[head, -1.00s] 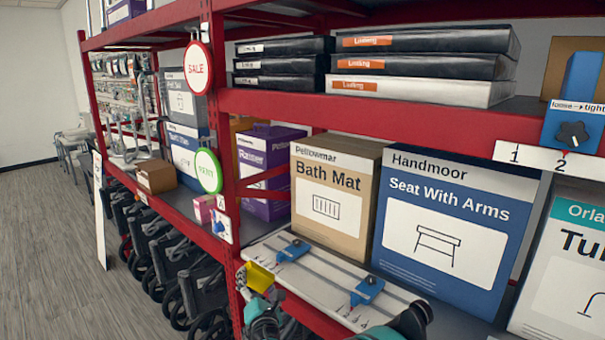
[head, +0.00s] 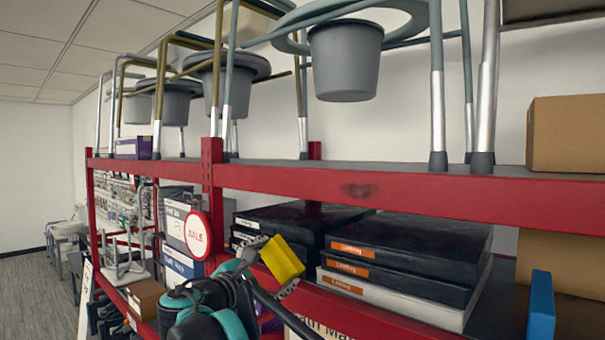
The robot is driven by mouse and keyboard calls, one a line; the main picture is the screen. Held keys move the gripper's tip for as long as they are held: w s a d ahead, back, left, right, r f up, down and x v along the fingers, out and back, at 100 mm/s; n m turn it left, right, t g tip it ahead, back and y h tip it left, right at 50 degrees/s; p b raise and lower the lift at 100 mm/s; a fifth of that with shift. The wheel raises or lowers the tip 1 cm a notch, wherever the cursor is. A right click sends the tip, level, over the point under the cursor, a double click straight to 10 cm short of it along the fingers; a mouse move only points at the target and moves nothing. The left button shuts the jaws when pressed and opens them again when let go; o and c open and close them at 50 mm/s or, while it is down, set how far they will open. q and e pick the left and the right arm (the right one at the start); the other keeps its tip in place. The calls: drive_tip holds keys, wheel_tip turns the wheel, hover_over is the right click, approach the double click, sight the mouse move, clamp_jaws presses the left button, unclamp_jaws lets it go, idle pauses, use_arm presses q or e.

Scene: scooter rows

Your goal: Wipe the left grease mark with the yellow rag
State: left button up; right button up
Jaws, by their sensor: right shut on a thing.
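The yellow rag (head: 282,258) is in the jaws of my right gripper (head: 262,258), which is shut on it. The rag is in front of the shelf, beside the black boxes. A dark grease mark (head: 358,190) shows on the red front beam of the upper shelf. It is above and to the right of the rag, and the two are apart. It is the only grease mark I can make out in this view. My left gripper is not in view.
Commode chairs with grey buckets (head: 345,60) stand on the upper shelf (head: 480,195). A round SALE sign (head: 196,234) hangs near the upright post. Flat black boxes (head: 415,245) lie below the beam. A cardboard box (head: 568,135) sits at the right.

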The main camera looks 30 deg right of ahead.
sight(339, 188)
drive_tip(key=s+d+r+m+g+h+p, duration=0.1)
drive_tip(key=s+r+g+p, duration=0.15)
drive_tip(key=s+r, duration=0.4)
drive_tip(key=s+d+r+m+g+h+p, duration=0.1)
drive_tip(key=s+r+p, duration=0.25)
drive_tip(key=r, duration=0.65)
use_arm(q)
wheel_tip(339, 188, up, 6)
drive_tip(key=b, duration=0.1)
use_arm(e)
drive_tip(key=shift+x, duration=2.85)
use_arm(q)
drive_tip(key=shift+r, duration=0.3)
use_arm(e)
drive_tip(key=shift+x, duration=1.05)
drive_tip(key=shift+w+a, duration=0.1)
